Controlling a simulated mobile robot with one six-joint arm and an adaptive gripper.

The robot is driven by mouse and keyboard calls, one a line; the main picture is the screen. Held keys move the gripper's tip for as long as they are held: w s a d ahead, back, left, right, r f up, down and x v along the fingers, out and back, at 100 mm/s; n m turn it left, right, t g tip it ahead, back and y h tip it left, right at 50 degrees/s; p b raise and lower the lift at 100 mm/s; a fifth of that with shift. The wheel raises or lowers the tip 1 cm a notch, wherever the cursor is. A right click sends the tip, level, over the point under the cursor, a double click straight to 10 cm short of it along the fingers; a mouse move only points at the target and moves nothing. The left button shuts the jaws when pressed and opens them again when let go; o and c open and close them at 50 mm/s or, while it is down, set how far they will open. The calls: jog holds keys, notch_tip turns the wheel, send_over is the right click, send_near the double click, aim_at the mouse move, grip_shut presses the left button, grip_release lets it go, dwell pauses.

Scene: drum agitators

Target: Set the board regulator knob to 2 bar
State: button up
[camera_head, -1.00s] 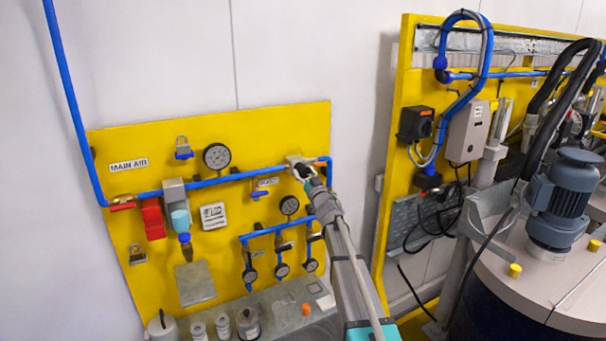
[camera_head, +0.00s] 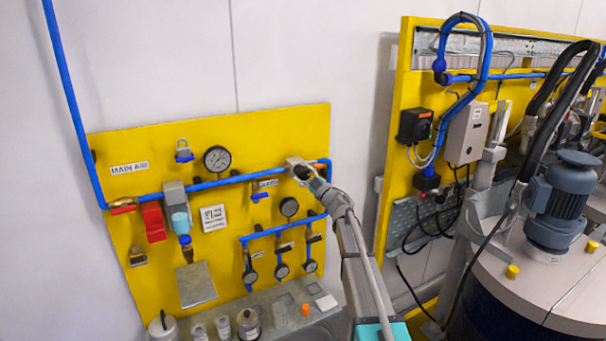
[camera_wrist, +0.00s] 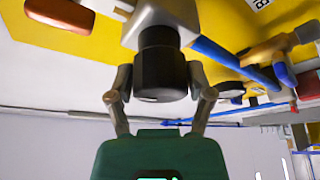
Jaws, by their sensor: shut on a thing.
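The regulator (camera_head: 293,162) sits at the right end of the blue air pipe on the yellow board (camera_head: 120,220). Its black round knob (camera_wrist: 161,62) points out towards the wrist camera. My gripper (camera_wrist: 160,78) has one finger on each side of the knob and is shut on it. In the head view, my gripper (camera_head: 312,179) reaches the regulator from the lower right and hides most of the knob. A round gauge (camera_head: 289,206) hangs just below the regulator, and a larger gauge (camera_head: 217,158) sits left of it. Their readings are too small to tell.
A red-handled valve and filter unit (camera_head: 173,200) sit on the left of the board. Several small gauges (camera_head: 281,270) hang below my gripper. A grey shelf (camera_head: 285,305) holds canisters. A second yellow panel (camera_head: 400,180) and a drum with a motor (camera_head: 560,200) stand right.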

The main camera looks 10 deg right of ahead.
jog(key=shift+r+n+g+y+p, duration=0.1)
jog(key=shift+n+g+y+p, duration=0.3)
jog(key=shift+n, duration=0.95)
jog(key=shift+n+g+y+p, duration=0.1)
jog(key=shift+n+g+p, duration=0.55)
jog(key=shift+n, duration=0.7)
jog(key=o, duration=1.1)
